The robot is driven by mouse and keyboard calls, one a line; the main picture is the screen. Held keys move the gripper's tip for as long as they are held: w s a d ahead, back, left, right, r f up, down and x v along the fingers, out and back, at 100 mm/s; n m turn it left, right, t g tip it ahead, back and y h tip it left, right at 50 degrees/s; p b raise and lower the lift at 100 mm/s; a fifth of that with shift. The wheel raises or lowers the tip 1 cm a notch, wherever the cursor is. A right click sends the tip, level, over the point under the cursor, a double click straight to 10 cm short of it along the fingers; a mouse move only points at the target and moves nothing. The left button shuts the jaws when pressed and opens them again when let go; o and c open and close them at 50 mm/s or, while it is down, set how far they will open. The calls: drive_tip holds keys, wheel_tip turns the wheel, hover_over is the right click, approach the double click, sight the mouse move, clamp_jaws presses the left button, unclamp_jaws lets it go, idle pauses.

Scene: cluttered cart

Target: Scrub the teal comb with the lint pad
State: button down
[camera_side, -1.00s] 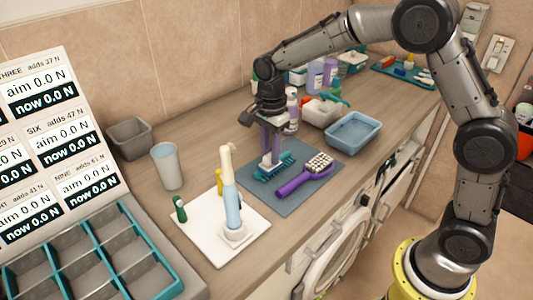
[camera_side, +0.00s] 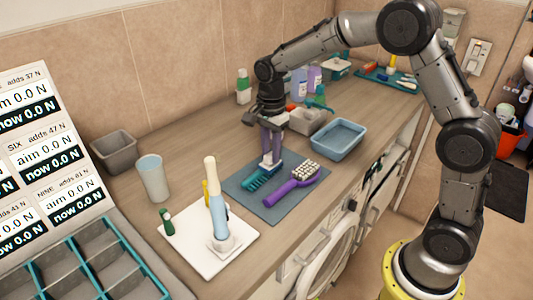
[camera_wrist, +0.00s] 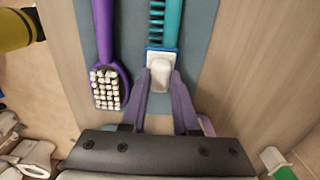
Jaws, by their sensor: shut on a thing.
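The teal comb (camera_side: 255,181) lies on the blue-grey mat, its teeth facing left in the wrist view (camera_wrist: 173,18). My gripper (camera_side: 271,153) points down and is shut on the lint pad (camera_side: 266,164), a white grip on a blue-edged base. In the wrist view the lint pad (camera_wrist: 159,72) sits between my two purple fingers (camera_wrist: 159,84), over the near end of the comb. It hides that end. The pad appears to touch the comb, but I cannot tell how firmly.
A purple brush (camera_side: 291,187) lies beside the comb on the mat (camera_side: 271,211). An electric toothbrush (camera_side: 216,205) stands on a white tray (camera_side: 189,247). A blue tub (camera_side: 338,139) and a grey bin (camera_side: 115,152) stand on the counter. The counter's front edge is close.

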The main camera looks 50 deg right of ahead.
drive_tip(key=shift+d, duration=0.55)
drive_tip(key=shift+a+f, duration=0.2)
drive_tip(key=shift+a, duration=1.6)
drive_tip(key=shift+a+r, duration=0.15)
drive_tip(key=shift+a, duration=1)
drive_tip(key=shift+a+r, duration=0.1)
drive_tip(key=shift+a, duration=1.05)
drive_tip(key=shift+d+f, duration=0.2)
drive_tip(key=shift+d, duration=2.6)
drive_tip(key=shift+d+r, duration=0.1)
drive_tip(key=shift+d, duration=1.25)
drive_tip(key=shift+r, duration=3.6)
